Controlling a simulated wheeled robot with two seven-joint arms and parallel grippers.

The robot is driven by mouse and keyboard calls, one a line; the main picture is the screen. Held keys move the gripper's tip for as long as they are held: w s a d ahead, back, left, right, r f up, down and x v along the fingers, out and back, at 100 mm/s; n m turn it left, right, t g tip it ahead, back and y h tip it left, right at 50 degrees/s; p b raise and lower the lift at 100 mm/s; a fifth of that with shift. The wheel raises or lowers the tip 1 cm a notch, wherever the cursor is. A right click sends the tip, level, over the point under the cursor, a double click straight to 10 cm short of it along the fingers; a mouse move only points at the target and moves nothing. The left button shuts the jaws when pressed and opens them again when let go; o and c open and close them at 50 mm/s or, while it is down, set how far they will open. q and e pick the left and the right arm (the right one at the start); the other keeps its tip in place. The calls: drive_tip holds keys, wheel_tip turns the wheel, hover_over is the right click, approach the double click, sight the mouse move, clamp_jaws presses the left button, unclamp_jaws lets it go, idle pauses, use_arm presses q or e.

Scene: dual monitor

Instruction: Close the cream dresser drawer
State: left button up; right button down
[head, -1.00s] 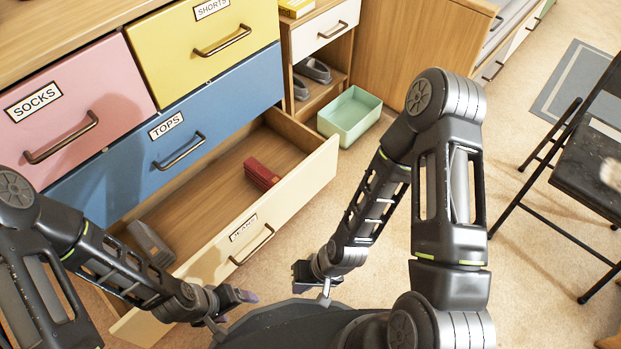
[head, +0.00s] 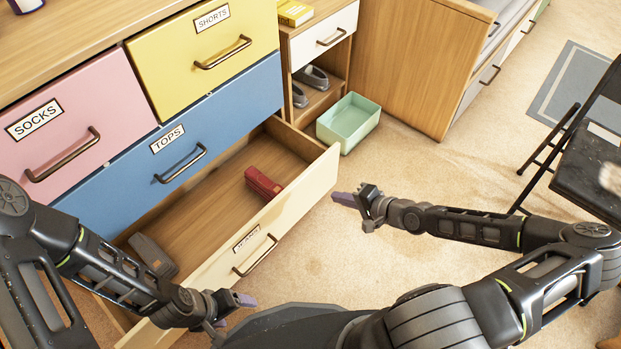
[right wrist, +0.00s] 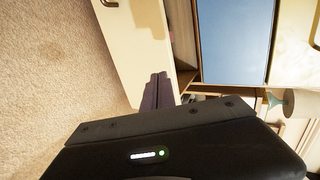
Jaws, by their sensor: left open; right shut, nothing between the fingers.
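The cream dresser drawer (head: 292,212) is pulled open below the blue drawer. Its front carries a label and a dark handle (head: 255,256). A red item (head: 263,183) and a grey item (head: 152,255) lie inside. My right gripper (head: 345,199) is shut and empty, just outside the right end of the drawer front; a small gap seems to show between them. In the right wrist view the shut fingers (right wrist: 158,91) point at the cream front (right wrist: 130,45). My left gripper (head: 240,300) is open, low in front of the drawer's left part, and its arm hides the front's left end.
A mint green bin (head: 349,122) stands on the carpet beyond the drawer's right end. A black folding chair (head: 590,165) stands at the right. The blue TOPS drawer (head: 180,150) above is closed. Carpet between bin and chair is clear.

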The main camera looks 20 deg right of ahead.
drive_tip(key=shift+d+r+h, duration=0.1)
drive_tip(key=shift+d+h, duration=0.2)
drive_tip(key=shift+d, duration=0.7)
drive_tip(key=shift+w, duration=0.1)
approach(304, 179)
wheel_tip(304, 179, down, 4)
drive_tip(key=w+a, duration=0.2)
drive_tip(key=w, duration=0.1)
drive_tip(key=shift+w+r, duration=0.1)
drive_tip(key=shift+w, duration=0.05)
drive_tip(key=shift+w+a, duration=0.3)
drive_tip(key=shift+w, duration=0.4)
drive_tip(key=shift+b, duration=0.3)
